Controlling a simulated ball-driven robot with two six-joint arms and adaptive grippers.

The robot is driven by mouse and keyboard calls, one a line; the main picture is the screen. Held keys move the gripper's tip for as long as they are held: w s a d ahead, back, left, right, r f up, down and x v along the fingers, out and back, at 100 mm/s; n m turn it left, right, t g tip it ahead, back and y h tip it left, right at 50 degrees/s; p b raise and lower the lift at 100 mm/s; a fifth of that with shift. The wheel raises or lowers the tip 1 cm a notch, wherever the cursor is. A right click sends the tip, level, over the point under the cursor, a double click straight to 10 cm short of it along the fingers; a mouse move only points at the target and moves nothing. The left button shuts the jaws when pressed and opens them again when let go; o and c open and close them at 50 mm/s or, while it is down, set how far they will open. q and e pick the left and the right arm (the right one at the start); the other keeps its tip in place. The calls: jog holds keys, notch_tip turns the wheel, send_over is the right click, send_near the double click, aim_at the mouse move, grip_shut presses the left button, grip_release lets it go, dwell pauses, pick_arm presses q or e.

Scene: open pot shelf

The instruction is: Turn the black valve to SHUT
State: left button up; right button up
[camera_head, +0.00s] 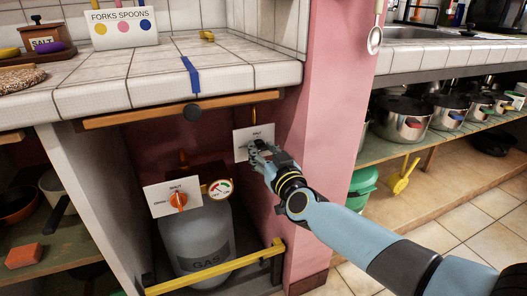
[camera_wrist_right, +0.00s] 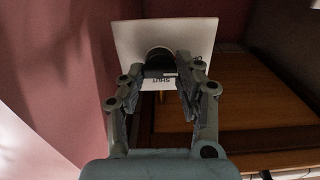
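The black valve (camera_wrist_right: 159,58) is a dark round knob on a white plate (camera_wrist_right: 126,35) with an upside-down SHUT label in the right wrist view. In the head view the white plate (camera_head: 240,140) is on the wall beside the pink pillar, and my right gripper hides the knob. My right gripper (camera_head: 262,150) is in front of the plate. In the wrist view its fingers (camera_wrist_right: 162,70) are apart, one on each side of the knob; I cannot tell whether they touch it. The knob's pointer direction is unclear. My left gripper is not in view.
An orange valve (camera_head: 178,200) on another white plate and a gauge (camera_head: 220,189) are left of my gripper, above a grey gas bottle (camera_head: 205,240). A yellow bar (camera_head: 215,270) crosses low in front. The tiled counter (camera_head: 120,80) overhangs above; the pink pillar (camera_head: 335,90) stands right.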

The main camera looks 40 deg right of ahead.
jog(key=c, duration=0.4)
